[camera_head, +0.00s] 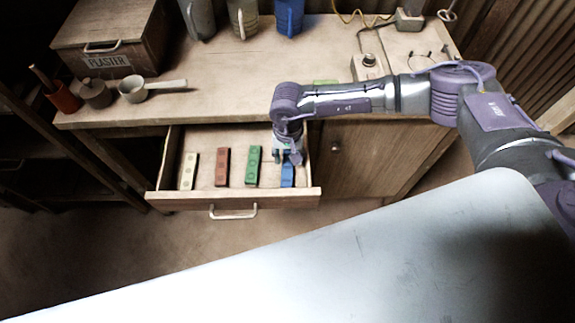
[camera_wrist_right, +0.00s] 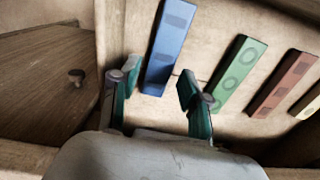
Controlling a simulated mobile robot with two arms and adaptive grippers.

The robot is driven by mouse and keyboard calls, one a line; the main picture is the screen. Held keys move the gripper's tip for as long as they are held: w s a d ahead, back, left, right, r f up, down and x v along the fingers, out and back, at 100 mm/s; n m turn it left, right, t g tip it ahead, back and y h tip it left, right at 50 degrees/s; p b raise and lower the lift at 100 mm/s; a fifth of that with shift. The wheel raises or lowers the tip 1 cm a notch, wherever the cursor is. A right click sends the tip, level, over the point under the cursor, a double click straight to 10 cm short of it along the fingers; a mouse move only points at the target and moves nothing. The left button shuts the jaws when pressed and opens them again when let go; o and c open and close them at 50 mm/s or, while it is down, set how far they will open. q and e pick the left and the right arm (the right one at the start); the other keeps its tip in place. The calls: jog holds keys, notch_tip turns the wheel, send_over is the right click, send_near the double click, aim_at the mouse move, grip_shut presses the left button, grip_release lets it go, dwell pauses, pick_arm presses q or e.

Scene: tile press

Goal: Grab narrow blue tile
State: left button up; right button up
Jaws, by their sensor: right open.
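The narrow blue tile (camera_head: 288,174) lies at the right end of the open drawer, partly hidden by my right gripper (camera_head: 289,156). In the right wrist view the blue tile (camera_wrist_right: 170,45) lies lengthwise ahead. My right gripper (camera_wrist_right: 158,88) is open there, with one finger on each side of the tile's near end. I cannot tell whether the fingers touch it. Nothing is held. My left gripper is not in view.
Green (camera_head: 253,166), red (camera_head: 222,167) and cream (camera_head: 188,171) tiles lie left of the blue one in the drawer (camera_head: 232,199). The worktop (camera_head: 225,95) above holds a plaster box (camera_head: 110,45), cups and a scoop (camera_head: 150,88). A closed cabinet door (camera_head: 365,155) is at the right.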

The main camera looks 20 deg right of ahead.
aim_at(287, 169)
notch_tip(287, 169, down, 2)
jog(key=shift+f, duration=0.4)
grip_shut()
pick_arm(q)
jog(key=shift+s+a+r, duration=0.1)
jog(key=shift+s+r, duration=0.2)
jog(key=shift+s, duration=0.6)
pick_arm(e)
jog(key=shift+w+r, duration=0.1)
